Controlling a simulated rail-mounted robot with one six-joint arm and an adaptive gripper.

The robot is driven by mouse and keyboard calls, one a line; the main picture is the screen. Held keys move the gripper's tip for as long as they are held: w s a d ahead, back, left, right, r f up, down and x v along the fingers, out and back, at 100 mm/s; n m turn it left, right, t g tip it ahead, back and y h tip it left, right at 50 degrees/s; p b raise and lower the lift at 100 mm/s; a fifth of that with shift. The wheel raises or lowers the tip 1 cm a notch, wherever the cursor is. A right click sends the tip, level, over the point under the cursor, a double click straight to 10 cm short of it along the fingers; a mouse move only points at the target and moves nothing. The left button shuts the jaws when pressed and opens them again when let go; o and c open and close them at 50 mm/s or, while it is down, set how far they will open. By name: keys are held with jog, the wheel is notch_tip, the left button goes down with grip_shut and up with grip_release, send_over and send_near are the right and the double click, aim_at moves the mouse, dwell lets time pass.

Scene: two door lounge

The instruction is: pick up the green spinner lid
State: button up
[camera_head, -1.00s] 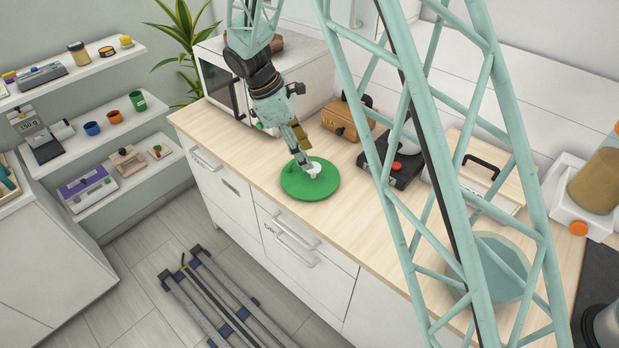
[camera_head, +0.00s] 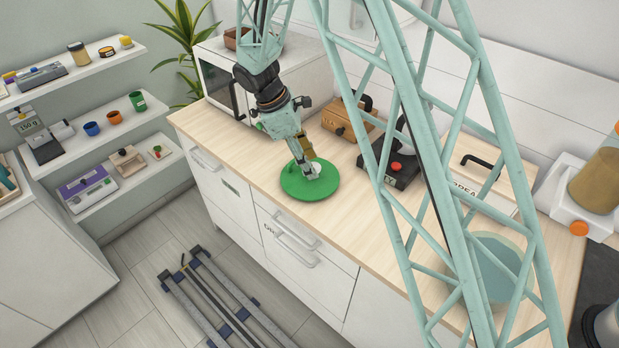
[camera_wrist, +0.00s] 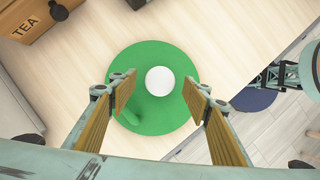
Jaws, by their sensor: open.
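The green spinner lid (camera_head: 296,188) lies flat on the wooden counter near its front edge. It is a round green disc with a white round knob, partly hidden by my gripper in the head view. In the wrist view the lid (camera_wrist: 150,60) shows nearly whole, with the white knob (camera_wrist: 160,81) near its middle and a small green piece at its lower left. My gripper (camera_head: 309,171) is over the lid, pointing down. In the wrist view its two fingers (camera_wrist: 160,92) are apart, one on each side of the knob, with nothing between them gripped.
A wooden tea box (camera_head: 347,120) and a dark device with a red knob (camera_head: 390,168) stand behind the lid. A microwave (camera_head: 222,85) is at the counter's left end, and a bread box (camera_head: 487,185) and a pale blue bowl (camera_head: 492,268) are to the right. Bare counter surrounds the lid.

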jog(key=shift+x, duration=1.75)
jog(key=shift+c, duration=0.7)
jog(key=c, duration=1.1)
